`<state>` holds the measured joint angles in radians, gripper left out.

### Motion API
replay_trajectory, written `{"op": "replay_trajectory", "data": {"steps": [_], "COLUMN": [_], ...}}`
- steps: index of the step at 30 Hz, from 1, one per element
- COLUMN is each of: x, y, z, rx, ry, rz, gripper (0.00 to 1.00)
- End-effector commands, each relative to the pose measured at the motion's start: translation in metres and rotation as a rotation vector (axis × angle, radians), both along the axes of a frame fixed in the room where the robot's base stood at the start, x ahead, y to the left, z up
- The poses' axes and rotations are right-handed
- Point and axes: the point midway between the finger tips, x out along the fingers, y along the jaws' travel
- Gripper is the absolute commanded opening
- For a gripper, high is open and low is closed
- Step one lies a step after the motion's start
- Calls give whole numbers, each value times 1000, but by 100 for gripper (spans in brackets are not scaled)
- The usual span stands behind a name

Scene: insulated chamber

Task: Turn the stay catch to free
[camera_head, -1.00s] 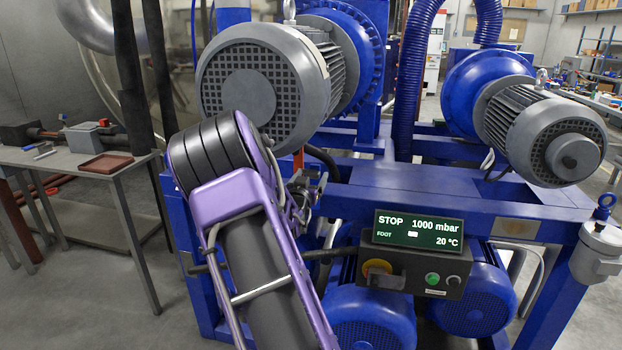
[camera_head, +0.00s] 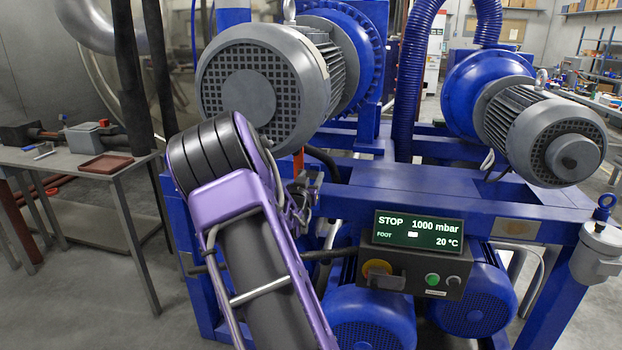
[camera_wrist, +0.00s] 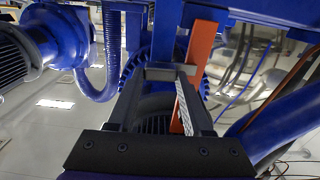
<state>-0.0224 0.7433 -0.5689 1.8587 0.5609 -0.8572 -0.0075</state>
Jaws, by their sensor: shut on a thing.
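My gripper (camera_wrist: 163,80) reaches forward in the wrist view and is shut on a small grey piece (camera_wrist: 172,72) at its fingertips. That piece appears to be the stay catch, but most of it is hidden by the fingers. A flat orange bar (camera_wrist: 198,62) runs up beside and behind the right finger, tilted a little. In the head view a short stretch of the orange bar (camera_head: 298,163) shows below the big grey motor. There my gripper (camera_head: 305,190) is small and largely hidden behind my purple arm, so the catch cannot be made out.
The blue pump frame (camera_head: 430,185) fills the middle, with a grey motor (camera_head: 255,85) above my arm and another motor (camera_head: 545,130) at right. A control box (camera_head: 418,255) reads STOP, 1000 mbar. A bench (camera_head: 75,165) stands at left. A blue tube (camera_wrist: 265,115) lies right of the fingers.

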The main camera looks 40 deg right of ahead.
Motion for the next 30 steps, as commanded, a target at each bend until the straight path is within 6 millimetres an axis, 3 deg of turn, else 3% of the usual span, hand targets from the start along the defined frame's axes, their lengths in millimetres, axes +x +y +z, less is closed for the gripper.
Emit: {"op": "replay_trajectory", "data": {"steps": [8, 30], "x": [1, 3], "y": [1, 3], "z": [-1, -2], "rx": [-97, -549], "ry": [116, 645], "rz": [1, 2], "gripper": [0, 0]}}
